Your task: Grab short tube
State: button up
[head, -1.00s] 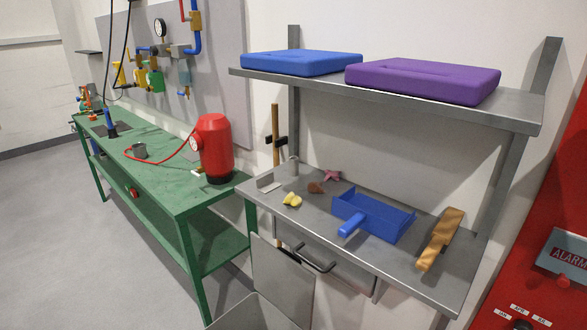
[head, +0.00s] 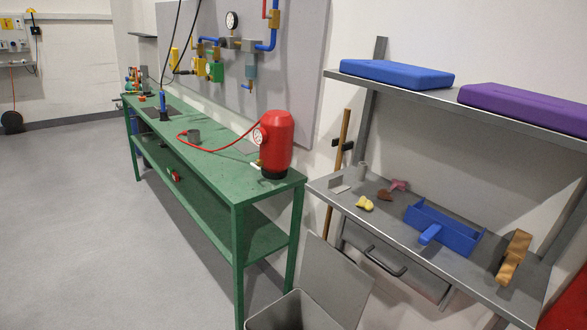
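A blue upright piece (head: 163,104) stands on a dark plate farther along the bench. My gripper is not in view.
A red tank (head: 277,143) with a gauge stands at the bench's near end. A metal shelf (head: 400,245) at right holds a blue scoop (head: 440,230) and a wooden-handled brush (head: 514,256). An open grey bin (head: 285,312) stands below. The floor (head: 70,220) at left is clear.

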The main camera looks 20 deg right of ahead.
aim_at(362, 168)
jog(key=u, duration=1.55)
jog(key=i, duration=2.3)
jog(key=z, duration=3.4)
jog(key=i, duration=0.6)
jog(key=z, duration=0.2)
